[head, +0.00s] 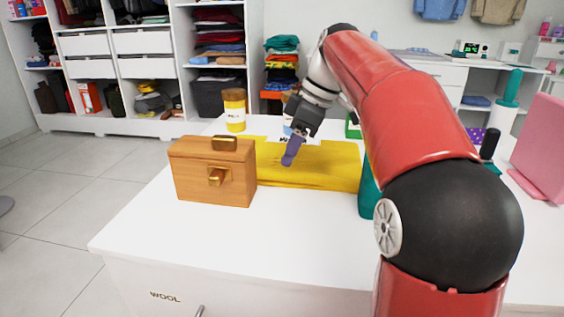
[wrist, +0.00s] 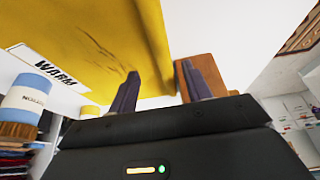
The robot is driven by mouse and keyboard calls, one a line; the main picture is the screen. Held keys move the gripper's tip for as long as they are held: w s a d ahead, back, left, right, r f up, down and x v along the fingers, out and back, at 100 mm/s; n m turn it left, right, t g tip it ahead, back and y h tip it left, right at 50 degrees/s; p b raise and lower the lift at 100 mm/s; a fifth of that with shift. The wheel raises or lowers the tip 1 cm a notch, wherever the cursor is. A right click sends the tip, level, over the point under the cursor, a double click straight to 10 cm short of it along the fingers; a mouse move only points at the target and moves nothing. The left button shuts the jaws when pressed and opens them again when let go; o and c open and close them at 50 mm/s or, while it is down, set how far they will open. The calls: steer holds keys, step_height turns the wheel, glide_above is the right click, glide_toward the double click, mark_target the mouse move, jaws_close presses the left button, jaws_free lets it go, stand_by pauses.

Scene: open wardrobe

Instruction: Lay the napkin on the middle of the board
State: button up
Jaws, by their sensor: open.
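A flat yellow board (head: 325,165) lies on the white table, behind and to the right of a wooden box; it also fills much of the wrist view (wrist: 90,45). A white label reading WARM (wrist: 47,67) is at its edge. My gripper (head: 290,156) is over the board, left of its middle, with its purple-grey fingers apart and nothing seen between them; the fingers also show in the wrist view (wrist: 160,84). I cannot clearly identify the napkin. A purple dotted patch (head: 475,134) shows at the right behind my arm, but I cannot tell what it is.
The wooden box (head: 215,172) with brass fittings stands at the board's left front. A yellow-and-white jar (head: 234,110) is behind it. A teal object (head: 368,194) stands right of the board, partly behind my arm. The table front (head: 260,240) is clear.

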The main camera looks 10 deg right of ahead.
mark_target(281, 170)
steer(key=x, duration=0.5)
steer(key=shift+s+b, duration=0.2)
steer(key=shift+b, duration=0.2)
steer(key=shift+c, duration=0.4)
jaws_close()
